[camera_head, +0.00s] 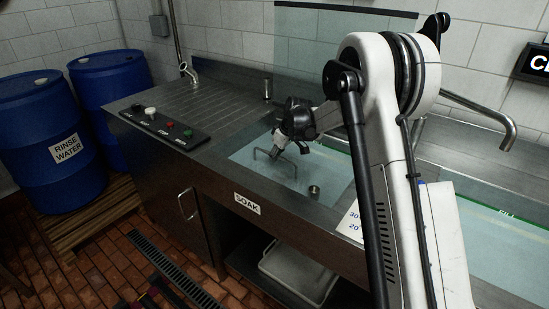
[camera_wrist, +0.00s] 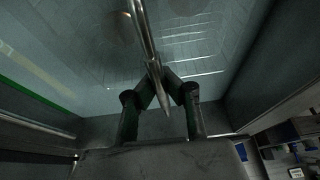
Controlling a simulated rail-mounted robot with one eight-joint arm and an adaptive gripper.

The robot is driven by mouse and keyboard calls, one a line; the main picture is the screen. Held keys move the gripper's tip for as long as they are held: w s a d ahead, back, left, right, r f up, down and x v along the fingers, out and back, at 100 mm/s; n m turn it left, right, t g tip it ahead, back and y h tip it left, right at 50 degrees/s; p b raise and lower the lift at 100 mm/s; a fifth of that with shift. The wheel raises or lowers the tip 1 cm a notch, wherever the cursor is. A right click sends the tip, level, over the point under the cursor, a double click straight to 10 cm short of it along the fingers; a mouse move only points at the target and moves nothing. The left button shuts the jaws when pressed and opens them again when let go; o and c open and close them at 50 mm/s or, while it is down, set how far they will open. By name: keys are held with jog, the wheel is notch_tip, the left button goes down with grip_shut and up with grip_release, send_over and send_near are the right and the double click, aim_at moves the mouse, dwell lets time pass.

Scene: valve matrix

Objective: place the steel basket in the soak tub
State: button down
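The soak tub (camera_head: 231,178) holds pale blue water and has a SOAK label on its front. My gripper (camera_head: 276,155) points down over the tub, at a thin bent steel handle that I take to be the steel basket's (camera_head: 293,166). In the wrist view, my gripper (camera_wrist: 162,74) has its two fingers closed in on a steel bar (camera_wrist: 143,28), the handle, which passes between the tips. The basket's body cannot be made out in the head view; water and glare blur what lies below the handle.
A clear upright panel (camera_head: 315,70) stands behind the tub. A button panel (camera_head: 164,125) lies on the left counter. A second water-filled basin (camera_head: 500,235) marked FILL is at the right, with a faucet (camera_head: 490,115) above. A small metal cylinder (camera_head: 314,192) is near the tub's front edge.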

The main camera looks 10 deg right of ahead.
jog(key=shift+f, duration=0.1)
jog(key=c, duration=1.9)
grip_release()
jog(key=v, duration=1.1)
jog(key=shift+r+p, duration=0.35)
jog(key=s+a+r+m+t+h, duration=0.1)
jog(key=s+r, duration=0.3)
jog(key=s, duration=0.3)
jog(key=s+a+r+m, duration=0.1)
jog(key=s+r+m, duration=0.1)
jog(key=s+r, duration=0.45)
jog(key=s+a+r+m+t+h, duration=0.1)
jog(key=s+r, duration=0.2)
jog(key=s, duration=0.6)
jog(key=s+f+m, duration=0.1)
jog(key=s, duration=0.6)
jog(key=s+f+m+t, duration=0.1)
jog(key=s+f, duration=0.1)
jog(key=s, duration=0.5)
jog(key=s+f+m+h, duration=0.1)
jog(key=s+f+m, duration=0.1)
jog(key=s, duration=0.6)
jog(key=shift+d+f+t, duration=0.1)
jog(key=shift+f+t, duration=0.05)
jog(key=shift+t, duration=0.25)
